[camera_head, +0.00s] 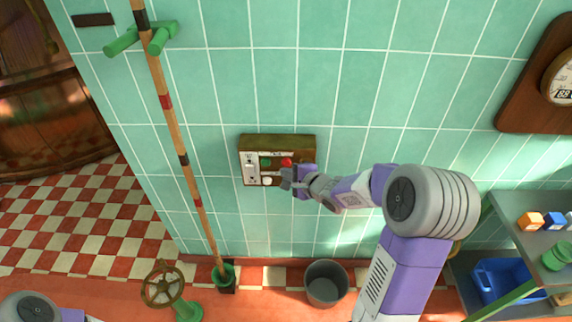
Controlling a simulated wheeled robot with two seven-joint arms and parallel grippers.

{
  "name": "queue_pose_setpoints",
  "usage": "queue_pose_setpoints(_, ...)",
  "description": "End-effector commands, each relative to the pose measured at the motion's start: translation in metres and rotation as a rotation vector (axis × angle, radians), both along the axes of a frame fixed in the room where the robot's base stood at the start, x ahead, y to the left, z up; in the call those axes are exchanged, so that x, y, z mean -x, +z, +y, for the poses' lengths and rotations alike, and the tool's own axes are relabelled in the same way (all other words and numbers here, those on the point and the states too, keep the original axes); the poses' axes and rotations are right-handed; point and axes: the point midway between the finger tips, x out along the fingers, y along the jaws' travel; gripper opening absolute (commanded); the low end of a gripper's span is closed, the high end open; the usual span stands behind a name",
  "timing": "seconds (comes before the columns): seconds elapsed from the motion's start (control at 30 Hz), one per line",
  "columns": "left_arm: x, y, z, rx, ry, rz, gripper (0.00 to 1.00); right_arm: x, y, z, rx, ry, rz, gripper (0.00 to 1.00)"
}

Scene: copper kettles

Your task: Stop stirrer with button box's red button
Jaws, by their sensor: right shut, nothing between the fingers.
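The button box (278,140) is fixed to the green tiled wall, with a brownish top and a pale front panel. Its red button (286,161) shows at the upper right of the panel. A green button (266,161) sits left of it, a white button (267,181) below, and a pale switch plate (250,168) at the left. My right gripper (286,178) is shut and empty, at the box's lower right, just below the red button; I cannot tell whether it touches the panel. My left arm shows only at the bottom left corner; its gripper is out of view. No stirrer is recognisable.
A long wooden pole (182,160) leans along the wall left of the box. A bronze handwheel (163,284) and a grey bucket (326,283) stand below. A shelf with a blue bin (502,281) is at right. A dial (560,78) hangs upper right.

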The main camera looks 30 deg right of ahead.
Motion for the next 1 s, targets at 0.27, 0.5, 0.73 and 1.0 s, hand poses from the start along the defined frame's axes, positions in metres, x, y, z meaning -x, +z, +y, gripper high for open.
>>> queue_pose_setpoints(0.27,0.0,-0.002,0.0,0.0,0.0,0.0,0.43,0.011,0.0,0.007,-0.001,0.0,0.0,0.0)
queue_pose_setpoints(0.5,0.0,-0.006,0.0,0.0,0.0,0.0,0.43,0.031,0.0,0.019,-0.002,0.0,-0.001,0.0)
queue_pose_setpoints(0.73,0.0,-0.007,0.0,0.0,0.0,0.0,0.43,0.043,0.0,0.026,-0.001,0.0,0.0,0.0)
queue_pose_setpoints(1.0,0.0,-0.007,0.0,0.0,0.0,0.0,0.43,0.043,0.0,0.026,0.0,0.0,0.0,0.0)
